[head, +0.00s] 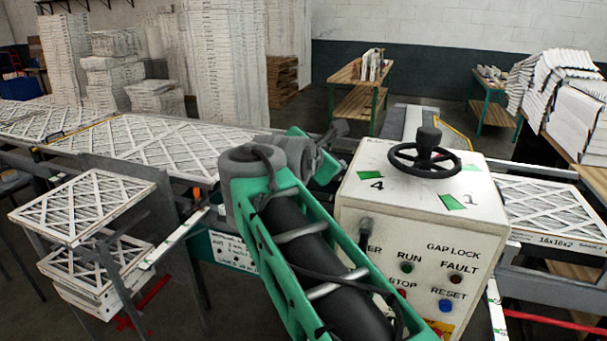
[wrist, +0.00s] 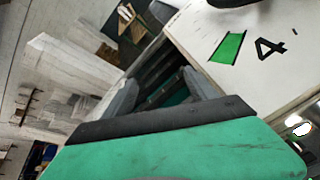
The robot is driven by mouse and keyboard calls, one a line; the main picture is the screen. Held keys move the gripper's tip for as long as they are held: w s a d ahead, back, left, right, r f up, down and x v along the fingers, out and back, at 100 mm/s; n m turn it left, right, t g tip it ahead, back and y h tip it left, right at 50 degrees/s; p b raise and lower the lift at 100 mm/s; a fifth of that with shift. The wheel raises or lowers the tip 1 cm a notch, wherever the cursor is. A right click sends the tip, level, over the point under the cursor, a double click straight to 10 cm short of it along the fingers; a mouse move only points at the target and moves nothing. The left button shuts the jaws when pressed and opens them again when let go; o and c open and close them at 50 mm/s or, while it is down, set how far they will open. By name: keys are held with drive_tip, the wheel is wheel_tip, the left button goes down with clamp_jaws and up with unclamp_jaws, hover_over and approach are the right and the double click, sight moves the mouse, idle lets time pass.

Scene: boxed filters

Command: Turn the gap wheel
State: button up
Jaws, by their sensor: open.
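The gap wheel (head: 400,165) is a black spoked handwheel with an upright knob (head: 428,138). It lies flat on top of a white control box (head: 385,205), with green marks and the numbers 4 and 1 on the top around it. My gripper (head: 335,132) is left of the wheel, beyond the box's left rear edge, partly hidden by my arm. In the wrist view my gripper (wrist: 158,82) has its two grey fingers apart, with nothing between them. The box corner with the 4 and a green mark (wrist: 227,47) shows beside them; only a dark sliver of the wheel (wrist: 280,2) shows at the top.
The box front carries switches, lamps and a blue reset button (head: 446,305). Framed filters lie on a conveyor (head: 150,148) and on a stack (head: 85,205) at left. Another filter (head: 545,208) lies right of the box. White boxed stock (head: 575,110) stands at far right.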

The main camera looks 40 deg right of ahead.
drive_tip(key=w+a+f+m+y, duration=0.2)
drive_tip(key=a+f, duration=0.2)
drive_tip(key=shift+a+f+t+b, duration=0.3)
drive_tip(key=shift+f+b, duration=0.1)
drive_tip(key=shift+a+f, duration=0.1)
